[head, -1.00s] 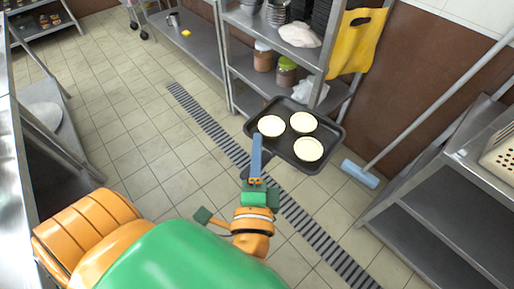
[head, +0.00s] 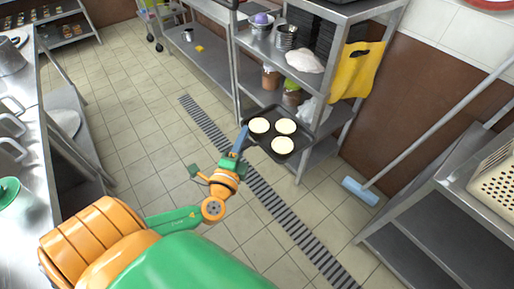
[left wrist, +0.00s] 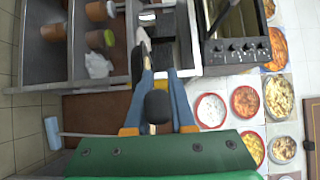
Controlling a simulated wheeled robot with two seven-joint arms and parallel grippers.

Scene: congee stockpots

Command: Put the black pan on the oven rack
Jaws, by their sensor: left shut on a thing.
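The black pan (head: 268,138) is held up off the floor in the head view, in front of the metal shelf unit. It looks about level. Three round pale discs lie in it. My left gripper (head: 242,138) is shut at the pan's left edge. In the left wrist view, the blue fingers of my left gripper (left wrist: 158,78) reach upward around a dark rounded part; the pan's full outline cannot be made out there. An oven-like appliance (left wrist: 240,48) with a row of knobs shows in the left wrist view. No oven rack is clearly visible. My right gripper is out of view.
A blue-headed floor squeegee (head: 361,191) leans at the right near a steel table (head: 425,215). A steel counter (head: 20,130) runs along the left. The tiled floor between is open.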

